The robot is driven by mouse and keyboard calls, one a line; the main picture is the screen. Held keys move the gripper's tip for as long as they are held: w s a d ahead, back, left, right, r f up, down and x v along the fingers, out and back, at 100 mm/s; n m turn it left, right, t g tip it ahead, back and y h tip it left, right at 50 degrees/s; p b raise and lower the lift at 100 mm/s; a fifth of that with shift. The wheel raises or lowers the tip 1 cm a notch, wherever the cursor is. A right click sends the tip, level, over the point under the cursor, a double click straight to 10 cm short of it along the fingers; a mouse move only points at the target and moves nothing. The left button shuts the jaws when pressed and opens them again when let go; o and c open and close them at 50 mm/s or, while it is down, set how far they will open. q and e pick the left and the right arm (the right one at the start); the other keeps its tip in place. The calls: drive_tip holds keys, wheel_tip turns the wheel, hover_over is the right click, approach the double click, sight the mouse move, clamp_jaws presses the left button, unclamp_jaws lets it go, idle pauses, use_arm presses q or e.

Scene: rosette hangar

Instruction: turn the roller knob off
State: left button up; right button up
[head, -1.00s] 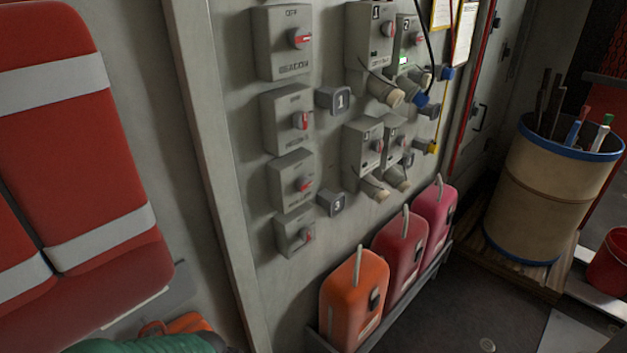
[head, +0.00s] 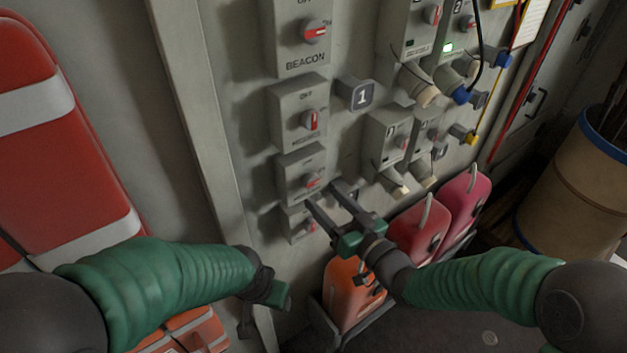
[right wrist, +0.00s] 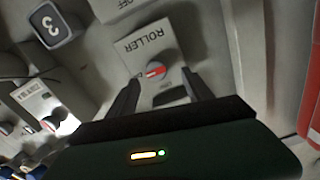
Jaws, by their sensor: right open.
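The roller box (head: 292,168) is a grey switch box, third from the top in the left column on the wall. Its round roller knob (head: 313,181) has a red pointer lying near level. In the right wrist view the picture is upside down; the ROLLER label and the knob (right wrist: 155,70) show just beyond the fingertips. My right gripper (head: 324,195) is open, its two fingers pointing at the knob, one toward each side. I cannot tell whether they touch it. My left gripper (head: 268,290) hangs low at the left, away from the boxes; its fingers are unclear.
The beacon box (head: 296,48) and another switch box (head: 297,112) are above, and a fourth box (head: 297,225) is close below. An orange canister (head: 343,302) stands below.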

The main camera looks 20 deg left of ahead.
sight(314, 184)
drive_tip(key=x, duration=0.1)
drive_tip(key=p+x, duration=0.1)
drive_tip(key=x, duration=0.1)
drive_tip(key=w+x, duration=0.1)
drive_tip(key=x, duration=0.1)
drive_tip(key=shift+d, duration=0.4)
drive_tip(key=shift+s, duration=0.2)
drive_tip(key=shift+w+a+f, duration=0.1)
drive_tip(key=shift+w+a, duration=0.1)
drive_tip(key=shift+a, duration=0.2)
drive_tip(key=c, duration=1.1)
clamp_jaws()
use_arm(q)
drive_tip(key=shift+w+d+r, duration=0.15)
drive_tip(key=shift+r, duration=0.3)
drive_tip(key=shift+w+d+r, duration=0.1)
drive_tip(key=shift+w+r, duration=0.05)
drive_tip(key=shift+r, duration=0.25)
